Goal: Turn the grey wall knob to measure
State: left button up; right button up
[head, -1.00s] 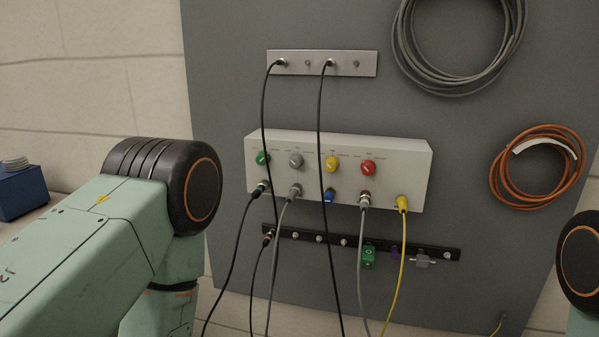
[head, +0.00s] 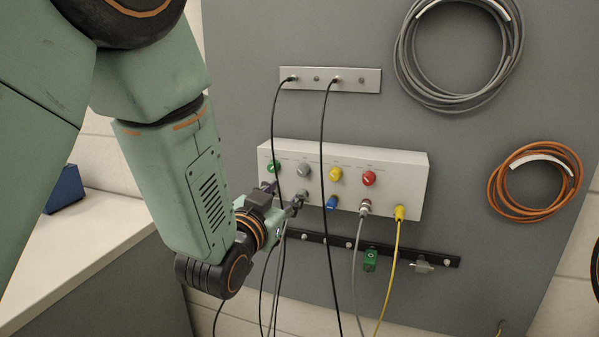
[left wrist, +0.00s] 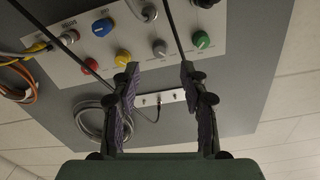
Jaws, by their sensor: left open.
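The grey knob (head: 304,170) is on the white wall box (head: 399,175), between a green knob (head: 274,166) and a yellow knob (head: 335,174). In the left wrist view the grey knob (left wrist: 159,48) lies beyond the gap between my fingertips, apart from them. My left gripper (head: 284,197) is open in front of the box, a little below and left of the grey knob in the head view. Its two dark fingers (left wrist: 159,69) stand apart with nothing between them. The knob's pointer and labels are too small to read. My right gripper is out of view.
A red knob (head: 369,178) sits further right. Black cables (head: 323,130) hang from the upper plate (head: 352,81) past the box front, close to my gripper. A yellow cable (head: 391,270), a dark rail and coiled grey and orange hoses are also on the panel.

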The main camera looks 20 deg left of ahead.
aim_at(301, 172)
pick_arm(q)
jog(key=w, duration=0.6)
jog(key=shift+w+d+r, duration=0.25)
jog(key=shift+d, duration=0.05)
jog(key=shift+w+a+r, duration=0.1)
jog(key=shift+w+r, duration=0.05)
jog(key=shift+w, duration=0.5)
jog(key=shift+w+f, duration=0.2)
jog(key=shift+w, duration=0.15)
jog(key=shift+s+r, duration=0.15)
jog(key=shift+s, duration=0.1)
jog(key=c, duration=0.4)
grip_shut()
